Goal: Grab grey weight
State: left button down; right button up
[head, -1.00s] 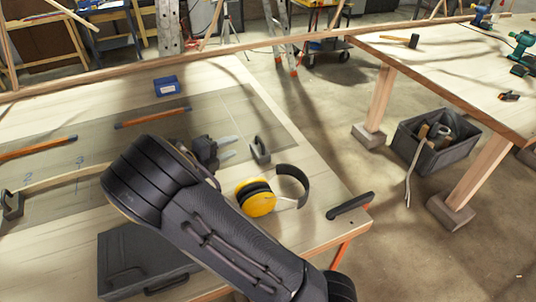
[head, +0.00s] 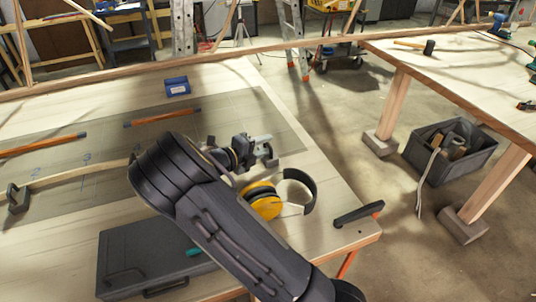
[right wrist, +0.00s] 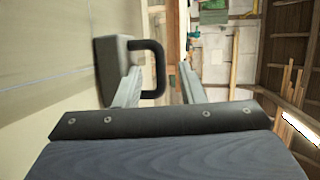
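A grey weight (head: 271,157) with a dark loop handle stands on the light wooden table, left of the table's right edge. In the right wrist view, the weight (right wrist: 109,72) is at upper left, and its handle reaches between my fingers. My right gripper (head: 262,144) is at the weight, with its fingers partly overlapping it. In the wrist view the right gripper (right wrist: 160,78) is open, one finger on each side of the handle's outer bar, with a gap on the right side. My left gripper is not in view.
Yellow earmuffs (head: 265,201) lie just in front of the weight, near my right arm. A blue box (head: 177,87) stands behind.

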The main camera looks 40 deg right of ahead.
grip_shut()
dwell(1.4)
